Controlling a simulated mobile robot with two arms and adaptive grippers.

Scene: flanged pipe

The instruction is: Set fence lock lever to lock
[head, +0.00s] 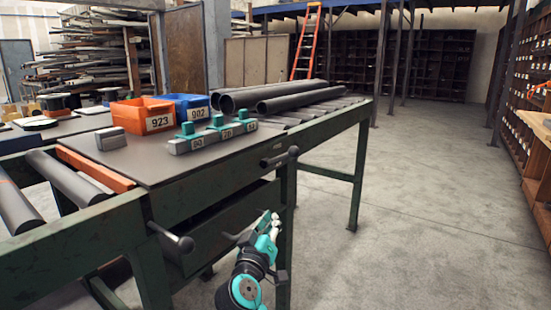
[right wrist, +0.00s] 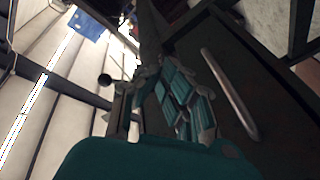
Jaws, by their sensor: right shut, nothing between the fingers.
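The nearer lever (head: 173,238) is at the lower left. The farther lever (head: 282,158) is near the right end, beside a small label. I cannot read which one is the fence lock lever. A dark ball knob (right wrist: 104,80) also shows in the right wrist view, left of the fingers. My right gripper (head: 271,218) is shut and empty, below and in front of the farther lever, apart from it. Its fingers (right wrist: 181,98) also show in the wrist view. My left gripper is not in view.
A drawer front with a bar handle (right wrist: 229,94) is close to my right gripper. On the table are an orange bin (head: 143,117), a blue bin (head: 187,107), teal-topped blocks (head: 213,133) and dark pipes (head: 270,96). The floor (head: 420,220) to the right is clear.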

